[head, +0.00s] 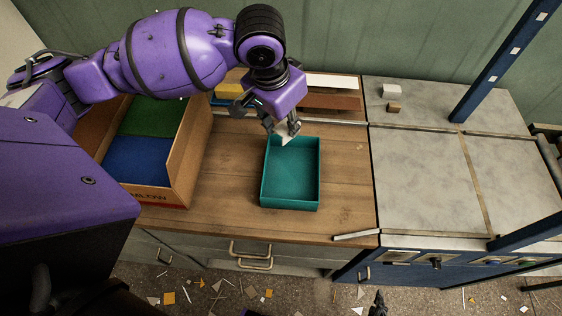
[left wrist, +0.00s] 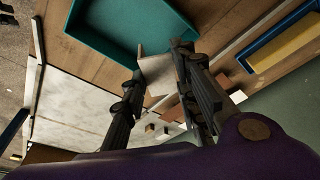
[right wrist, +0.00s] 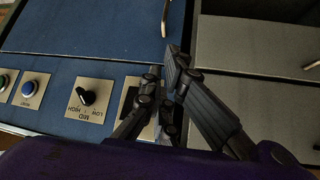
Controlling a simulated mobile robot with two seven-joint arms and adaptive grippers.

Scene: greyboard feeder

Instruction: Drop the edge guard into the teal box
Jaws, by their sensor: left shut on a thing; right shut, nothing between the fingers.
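The edge guard (head: 287,138), a small pale piece, is held at the tips of my left gripper (head: 282,130). It also shows as a pale angled piece in the left wrist view (left wrist: 158,73), between the fingertips (left wrist: 158,68). The teal box (head: 290,190) stands open on the wooden worktop, and its inside looks empty. The held piece is at the box's back edge in the head view; I cannot tell its exact height above the rim. My right gripper (right wrist: 163,82) is shut and empty, low in front of the cabinet panel.
A cardboard box (head: 180,165) with green and blue contents stands left of the teal box. A white strip (head: 356,236) lies at the worktop's front edge. The grey slabs (head: 425,175) at right are mostly clear.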

